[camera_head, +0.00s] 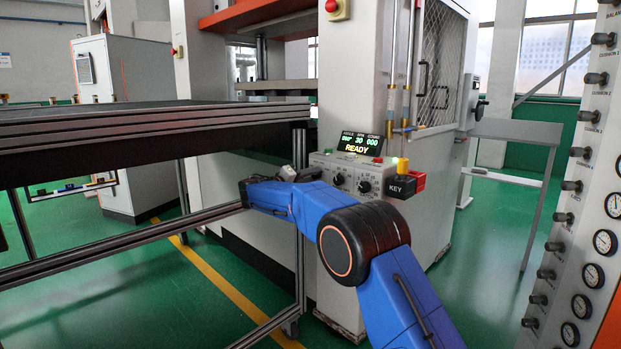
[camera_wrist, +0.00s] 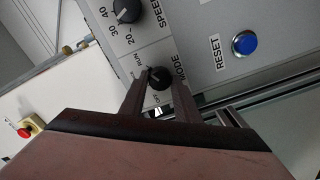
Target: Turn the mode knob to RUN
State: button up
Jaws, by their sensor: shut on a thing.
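In the wrist view the black round mode knob (camera_wrist: 158,78) sits on the grey panel between the two fingertips of my gripper (camera_wrist: 160,88). The fingers are closed on the knob from both sides. The word MODE is printed on its right. A small RUN label lies at its upper left, and other small labels beside it are hard to read. A pale pointer mark on the knob appears to face the upper left; its exact setting is unclear. In the head view my blue arm reaches to the control box (camera_head: 348,200), and the mode knob cannot be made out there.
The wrist view shows a SPEED knob (camera_wrist: 126,10) above and a blue RESET button (camera_wrist: 244,42) at right. In the head view a lit display (camera_head: 360,143) reads READY above the box. A KEY block (camera_head: 401,187) sits at its right, and a dark table (camera_head: 150,125) stands left.

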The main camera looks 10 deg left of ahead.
jog(key=shift+f, duration=0.15)
jog(key=o, duration=1)
jog(key=shift+o, duration=0.2)
jog(key=v, duration=1.7)
jog(key=shift+s+a, duration=0.2)
jog(key=shift+d, duration=0.15)
